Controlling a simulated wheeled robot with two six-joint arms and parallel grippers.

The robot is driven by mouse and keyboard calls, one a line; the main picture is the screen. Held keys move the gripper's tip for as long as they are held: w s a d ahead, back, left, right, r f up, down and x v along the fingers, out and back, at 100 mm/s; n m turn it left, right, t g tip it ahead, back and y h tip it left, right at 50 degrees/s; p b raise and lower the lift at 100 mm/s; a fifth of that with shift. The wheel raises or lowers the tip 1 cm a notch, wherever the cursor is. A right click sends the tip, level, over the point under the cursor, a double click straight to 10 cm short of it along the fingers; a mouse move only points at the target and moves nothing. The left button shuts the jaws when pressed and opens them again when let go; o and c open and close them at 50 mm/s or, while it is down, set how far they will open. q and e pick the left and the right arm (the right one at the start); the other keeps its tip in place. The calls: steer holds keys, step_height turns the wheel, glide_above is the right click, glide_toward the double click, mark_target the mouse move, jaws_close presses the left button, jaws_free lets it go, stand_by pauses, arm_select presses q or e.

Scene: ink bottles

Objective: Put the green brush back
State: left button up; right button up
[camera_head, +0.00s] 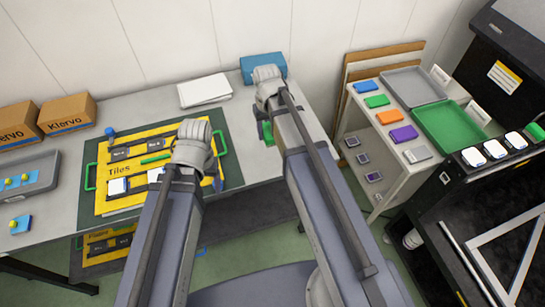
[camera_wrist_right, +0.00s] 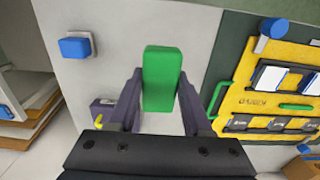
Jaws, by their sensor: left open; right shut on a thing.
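My right gripper (camera_wrist_right: 160,95) is shut on a green block-like thing (camera_wrist_right: 163,78), held between its two fingers over the grey table. In the head view a bit of this green thing (camera_head: 267,132) shows beside my right gripper (camera_head: 266,92). I cannot tell whether it is the green brush. A thin green bar (camera_head: 156,159) lies on the yellow board (camera_head: 108,205) marked "Tiles". It also shows in the right wrist view (camera_wrist_right: 296,106). My left gripper (camera_head: 196,155) is open over the board's right part; its fingertips are mostly hidden.
A blue box (camera_head: 263,66) and white sheets (camera_head: 204,90) sit at the table's back. Cardboard boxes (camera_head: 67,113) and a grey tray (camera_head: 30,176) stand at left. A cart at right holds coloured blocks (camera_head: 390,117) and a green tray (camera_head: 447,126).

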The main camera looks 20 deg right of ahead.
mark_target(268, 157)
steer(key=shift+f+b, duration=4.95)
steer(key=shift+f, duration=0.15)
steer(key=shift+f, duration=0.2)
steer(key=o, duration=1.2)
steer(key=shift+r, duration=0.2)
step_height(268, 157, up, 12)
steer(key=p, duration=1.2)
steer(key=s+a+n, duration=0.1)
steer(key=s+a, duration=0.2)
steer(key=s, duration=0.1)
steer(key=s+a+n, duration=0.1)
steer(key=s+a, duration=0.3)
steer(key=s, duration=0.1)
steer(key=s+a+n+h, duration=0.1)
steer(key=s+a, duration=0.2)
steer(key=s, duration=0.2)
steer(key=shift+s+a+r, duration=0.1)
steer(key=shift+s+a, duration=0.05)
steer(key=shift+a, duration=0.1)
